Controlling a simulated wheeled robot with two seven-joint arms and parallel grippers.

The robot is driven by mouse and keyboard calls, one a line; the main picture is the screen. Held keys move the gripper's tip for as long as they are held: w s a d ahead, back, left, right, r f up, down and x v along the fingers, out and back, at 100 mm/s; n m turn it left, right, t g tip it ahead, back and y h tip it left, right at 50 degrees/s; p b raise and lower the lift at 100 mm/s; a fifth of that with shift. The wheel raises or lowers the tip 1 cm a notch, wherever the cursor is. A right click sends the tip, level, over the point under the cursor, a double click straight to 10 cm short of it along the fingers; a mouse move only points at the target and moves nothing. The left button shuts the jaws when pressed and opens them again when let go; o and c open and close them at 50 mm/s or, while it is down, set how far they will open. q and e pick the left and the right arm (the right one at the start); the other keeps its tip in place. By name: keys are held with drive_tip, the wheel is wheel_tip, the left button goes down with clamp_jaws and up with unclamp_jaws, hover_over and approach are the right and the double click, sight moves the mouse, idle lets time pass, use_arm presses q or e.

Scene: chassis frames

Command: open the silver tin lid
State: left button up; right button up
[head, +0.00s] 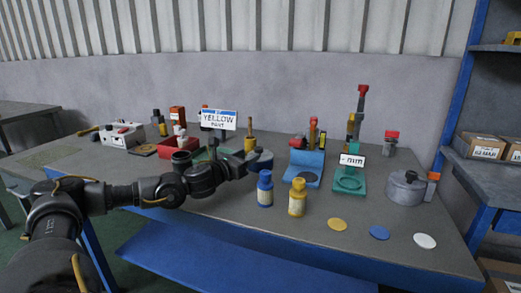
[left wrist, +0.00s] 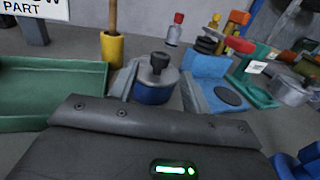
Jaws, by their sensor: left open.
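A silver tin (head: 405,188) with a dark knob on its lid stands at the right of the table, its lid seated on it. It also shows at the right of the left wrist view (left wrist: 292,90). A second tin, blue with a grey lid and dark knob (left wrist: 154,84), stands in front of my left gripper; in the head view this blue tin (head: 261,160) is partly hidden behind the gripper. My left gripper (head: 246,162) is open and empty, well to the left of the silver tin. Contact with the blue tin cannot be told. My right gripper is not in view.
Blue (head: 265,188) and yellow (head: 297,197) bottles stand in front of the blue stand (head: 304,167). A teal stand (head: 350,182) is left of the silver tin. Yellow, blue and white discs lie near the front edge. A green tray (left wrist: 60,92) is beside the gripper.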

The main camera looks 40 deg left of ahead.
sight(256, 150)
use_arm(q)
drive_tip(key=w, duration=0.7)
drive_tip(key=shift+w+a+p, duration=0.1)
drive_tip(key=shift+a+p, duration=0.15)
drive_tip(key=shift+p, duration=0.15)
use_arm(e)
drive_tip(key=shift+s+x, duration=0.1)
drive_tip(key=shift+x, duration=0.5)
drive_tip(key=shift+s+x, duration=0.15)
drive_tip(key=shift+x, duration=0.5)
use_arm(q)
drive_tip(key=shift+c, duration=0.5)
